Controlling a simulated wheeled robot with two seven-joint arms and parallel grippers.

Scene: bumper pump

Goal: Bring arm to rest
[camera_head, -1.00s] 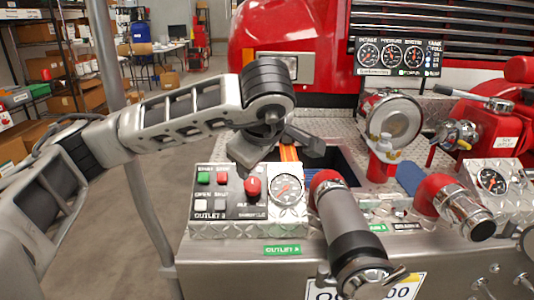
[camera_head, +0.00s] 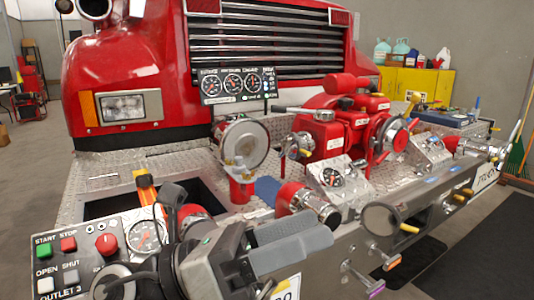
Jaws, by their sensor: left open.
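My left gripper (camera_head: 236,228) is large and close to the camera at the bottom middle of the head view. Its dark and grey fingers stand apart, and I see nothing between them. It covers part of the pump deck and the lower right of the outlet control panel (camera_head: 82,250). I cannot tell from this view whether it touches anything. My right gripper is not in view.
The panel has a green start button (camera_head: 43,250), a red stop button (camera_head: 68,244) and a gauge (camera_head: 145,236). A round chrome cap (camera_head: 242,143) and a red valve assembly (camera_head: 330,135) stand on the deck. Open floor lies at the lower right.

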